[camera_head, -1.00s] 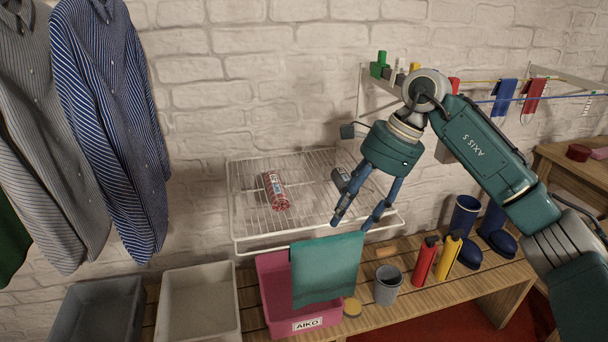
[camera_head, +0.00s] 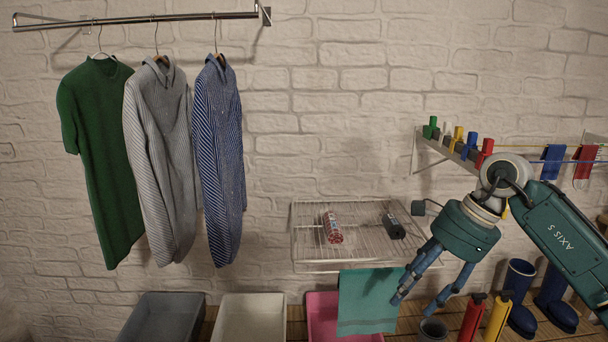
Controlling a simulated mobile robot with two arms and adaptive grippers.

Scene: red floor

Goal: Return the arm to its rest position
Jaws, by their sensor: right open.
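My right arm comes in from the right edge. Its teal gripper (camera_head: 422,294) has two blue fingers spread apart, pointing down and left, with nothing between them. It hangs in front of the right end of the wire rack (camera_head: 355,259), above a grey cup (camera_head: 433,330). On the rack lie a red patterned roll-shaped item (camera_head: 332,228) and a dark cylinder (camera_head: 393,226). A teal cloth (camera_head: 368,301) hangs below the rack, over the pink bin. My left gripper is not in view.
A grey bin (camera_head: 162,318), a white bin (camera_head: 248,318) and a pink bin (camera_head: 322,318) stand along the bottom. A red bottle (camera_head: 472,318), a yellow bottle (camera_head: 498,318) and blue boots (camera_head: 520,290) stand at right. Shirts (camera_head: 222,160) hang from a rail at left. Wall between is bare.

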